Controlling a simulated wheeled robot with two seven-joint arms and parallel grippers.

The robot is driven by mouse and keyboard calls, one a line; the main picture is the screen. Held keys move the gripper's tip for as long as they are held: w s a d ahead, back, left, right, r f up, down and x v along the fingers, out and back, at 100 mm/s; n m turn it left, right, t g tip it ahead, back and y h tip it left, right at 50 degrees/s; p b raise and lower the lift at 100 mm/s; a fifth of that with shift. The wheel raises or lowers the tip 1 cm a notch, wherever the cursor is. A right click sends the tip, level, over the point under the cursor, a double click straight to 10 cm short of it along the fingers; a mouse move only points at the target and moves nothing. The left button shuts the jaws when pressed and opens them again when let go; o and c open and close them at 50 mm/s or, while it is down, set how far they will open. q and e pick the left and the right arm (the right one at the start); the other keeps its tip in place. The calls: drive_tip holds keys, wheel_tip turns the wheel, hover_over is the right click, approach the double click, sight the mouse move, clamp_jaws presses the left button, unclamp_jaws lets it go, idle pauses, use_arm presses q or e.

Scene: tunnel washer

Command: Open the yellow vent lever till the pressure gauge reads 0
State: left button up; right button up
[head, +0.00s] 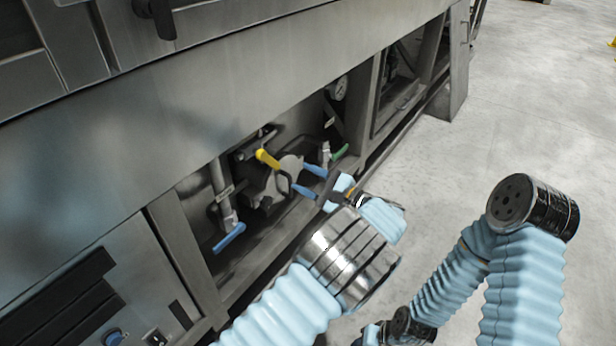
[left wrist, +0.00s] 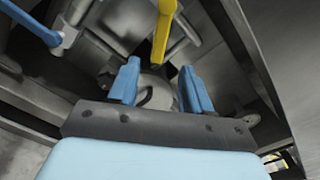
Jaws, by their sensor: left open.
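The yellow vent lever (head: 267,159) sits on the piping inside the open bay of the machine. It also shows at the top of the left wrist view (left wrist: 163,35), beyond the fingertips. My left gripper (head: 307,180) is open and empty, reaching into the bay to the right of the lever, apart from it. Its two blue fingers stand apart in the left wrist view (left wrist: 160,88). The pressure gauge (head: 340,88) is at the upper right of the bay; its needle is too small to read. What seems to be my right gripper (head: 372,334) is at the bottom edge, unclear.
A blue-handled lever (head: 229,237) hangs at the lower left of the bay, and a green handle (head: 340,152) is at the right. The steel frame post (head: 183,250) bounds the bay on the left. Open concrete floor (head: 540,100) lies to the right.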

sight(270, 161)
use_arm(q)
drive_tip(key=shift+s+d, duration=0.2)
drive_tip(key=shift+d, duration=0.15)
use_arm(e)
drive_tip(key=shift+s+d, duration=0.2)
drive_tip(key=shift+d, duration=0.15)
use_arm(q)
drive_tip(key=shift+c, duration=0.3)
